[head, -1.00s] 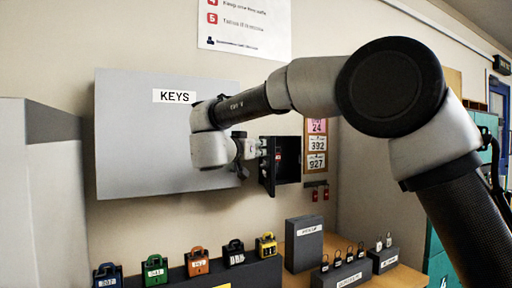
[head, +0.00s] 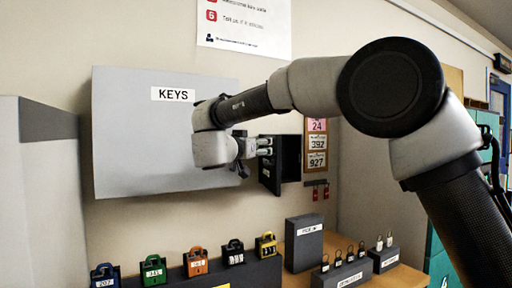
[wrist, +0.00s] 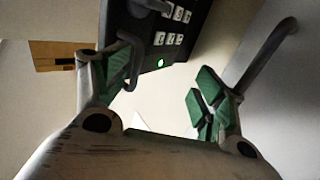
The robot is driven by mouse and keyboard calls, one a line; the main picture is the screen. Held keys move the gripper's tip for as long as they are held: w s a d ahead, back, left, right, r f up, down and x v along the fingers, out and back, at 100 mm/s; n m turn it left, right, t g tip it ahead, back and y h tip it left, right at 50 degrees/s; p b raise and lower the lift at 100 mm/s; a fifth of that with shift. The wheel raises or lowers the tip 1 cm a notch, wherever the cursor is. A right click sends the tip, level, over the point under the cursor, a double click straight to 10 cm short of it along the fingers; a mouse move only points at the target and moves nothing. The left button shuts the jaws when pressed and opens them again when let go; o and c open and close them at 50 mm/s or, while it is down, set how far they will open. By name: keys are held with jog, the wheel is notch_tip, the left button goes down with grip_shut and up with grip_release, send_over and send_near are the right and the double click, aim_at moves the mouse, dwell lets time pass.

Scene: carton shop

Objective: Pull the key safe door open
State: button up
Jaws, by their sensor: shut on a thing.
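The key safe (head: 291,165) is a small black box on the wall, right of the large grey KEYS cabinet. Its black door stands out from the wall, its front turned to the left. The wrist view shows the keypad front (wrist: 158,40) with white keys and a lit green lamp. My gripper (head: 266,147) is at the door, in front of the box. In the wrist view, my gripper (wrist: 160,92) has green pads and is shut on the door handle (wrist: 131,58), which lies by the left finger. The exact contact is hard to see.
The grey KEYS cabinet (head: 135,130) is close on the left; its bar handle (wrist: 266,56) is beside my right finger in the wrist view. Below are coloured padlocks (head: 196,262) on a dark stand and a dark box (head: 304,245). Number cards (head: 317,143) hang right of the safe.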

jog(key=shift+r, duration=0.3)
jog(key=shift+c, duration=0.3)
jog(key=shift+s+a, duration=0.15)
jog(key=shift+s, duration=0.2)
jog(key=shift+c, duration=0.9)
jog(key=v, duration=1.1)
jog(key=shift+s+f, duration=0.25)
jog(key=shift+f, duration=0.05)
jog(key=shift+c, duration=1.3)
